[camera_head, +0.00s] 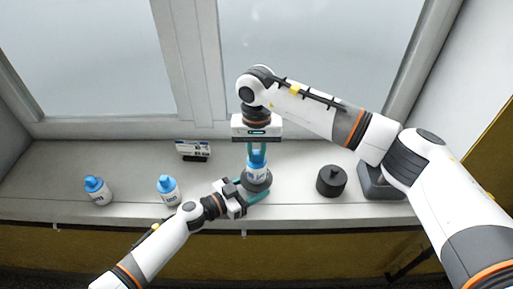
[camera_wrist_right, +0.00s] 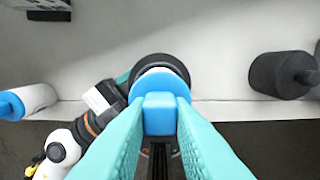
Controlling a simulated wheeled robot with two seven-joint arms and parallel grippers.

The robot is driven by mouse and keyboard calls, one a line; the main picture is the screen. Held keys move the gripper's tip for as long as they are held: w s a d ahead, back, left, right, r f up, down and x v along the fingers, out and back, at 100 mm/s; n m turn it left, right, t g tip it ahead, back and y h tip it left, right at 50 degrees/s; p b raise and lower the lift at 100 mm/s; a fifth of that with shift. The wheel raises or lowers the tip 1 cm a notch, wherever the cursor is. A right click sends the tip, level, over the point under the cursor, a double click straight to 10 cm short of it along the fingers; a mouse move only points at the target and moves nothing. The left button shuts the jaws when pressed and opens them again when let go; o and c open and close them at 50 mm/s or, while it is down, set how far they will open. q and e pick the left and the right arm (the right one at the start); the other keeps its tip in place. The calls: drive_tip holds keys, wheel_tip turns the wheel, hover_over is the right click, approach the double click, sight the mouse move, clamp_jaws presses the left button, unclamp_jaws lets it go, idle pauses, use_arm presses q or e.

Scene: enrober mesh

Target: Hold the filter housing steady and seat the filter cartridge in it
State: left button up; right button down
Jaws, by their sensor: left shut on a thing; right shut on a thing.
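The filter cartridge (camera_head: 256,173), white with a blue top, stands upright over the filter housing (camera_head: 259,186), a dark round cup on the sill. Its lower end is at the housing's mouth; how deep it sits I cannot tell. My right gripper (camera_head: 257,150) points down and is shut on the blue top, which also shows in the right wrist view (camera_wrist_right: 160,113). There the housing's dark rim (camera_wrist_right: 155,61) shows behind the blue disc. My left gripper (camera_head: 252,195) is shut on the housing from the front left; its far finger is partly hidden.
Two white bottle-like items with blue tops (camera_head: 98,191) (camera_head: 168,190) stand to the left. A black knobbed cylinder (camera_head: 331,181) and a dark stand (camera_head: 380,180) are to the right. A small card holder (camera_head: 194,150) is near the window. The sill's front edge (camera_head: 130,211) is close.

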drive_tip(key=c, duration=1.2)
unclamp_jaws()
wheel_tip(320, 180, up, 7)
use_arm(q)
drive_tip(key=o, duration=0.8)
drive_tip(key=shift+o, duration=0.2)
